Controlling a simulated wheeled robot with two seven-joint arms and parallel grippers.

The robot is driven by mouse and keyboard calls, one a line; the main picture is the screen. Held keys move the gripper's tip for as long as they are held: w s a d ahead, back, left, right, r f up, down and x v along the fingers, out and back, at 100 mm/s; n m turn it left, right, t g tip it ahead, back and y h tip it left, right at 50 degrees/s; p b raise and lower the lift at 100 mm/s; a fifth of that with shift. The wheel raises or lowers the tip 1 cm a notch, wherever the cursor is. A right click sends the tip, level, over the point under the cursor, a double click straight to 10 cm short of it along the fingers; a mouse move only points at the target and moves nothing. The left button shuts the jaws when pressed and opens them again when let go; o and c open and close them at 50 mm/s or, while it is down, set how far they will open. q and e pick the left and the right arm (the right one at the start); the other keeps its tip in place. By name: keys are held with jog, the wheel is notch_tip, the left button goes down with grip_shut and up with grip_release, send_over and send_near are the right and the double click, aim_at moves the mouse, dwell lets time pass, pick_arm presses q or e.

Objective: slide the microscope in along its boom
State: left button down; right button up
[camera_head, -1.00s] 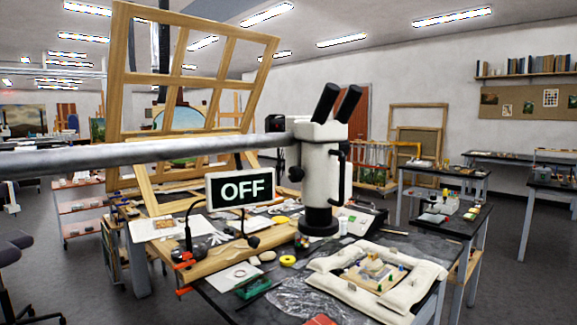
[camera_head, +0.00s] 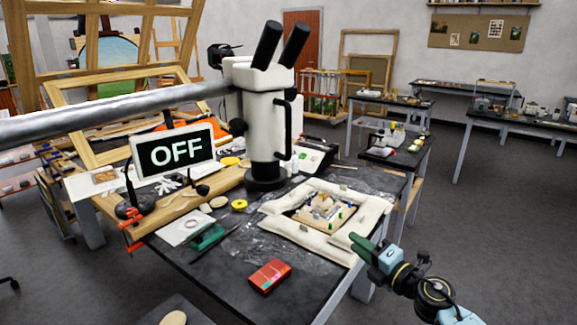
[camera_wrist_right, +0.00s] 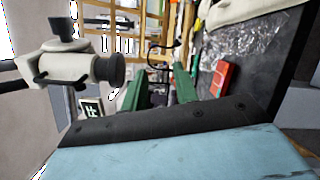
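The white microscope (camera_head: 262,125), with black eyepieces and a black handle on its right side, hangs upright at the end of a grey boom (camera_head: 110,112). The boom comes in from the left. The microscope stands over the table behind the padded frame. My right gripper (camera_head: 370,247), with green fingers, is off the table's right front edge, to the right of and nearer than the microscope. In the right wrist view the microscope (camera_wrist_right: 78,68) is at the upper left and the fingers (camera_wrist_right: 160,90) are apart with nothing between them. My left gripper is not in view.
A white padded frame (camera_head: 275,218) surrounds a gilt fragment (camera_head: 323,209) on the dark table (camera_head: 215,274). A red box (camera_head: 269,275) lies near the front. An OFF sign (camera_head: 176,151) stands under the boom. Clear plastic film lies beside the padding. Floor is free at right.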

jog(key=s+a+r+n+g+y+p, duration=0.1)
jog(key=a+r+n+y, duration=0.1)
jog(key=r+n, duration=0.5)
jog(key=a+r+n+g+y+p, duration=0.1)
jog(key=a+r+n, duration=0.25)
jog(key=r, duration=0.75)
notch_tip(320, 180, up, 10)
jog(key=f+n+g+p, duration=0.1)
jog(key=n+p, duration=0.2)
jog(key=n, duration=0.4)
send_over(288, 153)
jog(key=shift+w+r, duration=0.25)
jog(key=shift+w, duration=0.1)
jog(key=shift+c, duration=0.3)
grip_shut()
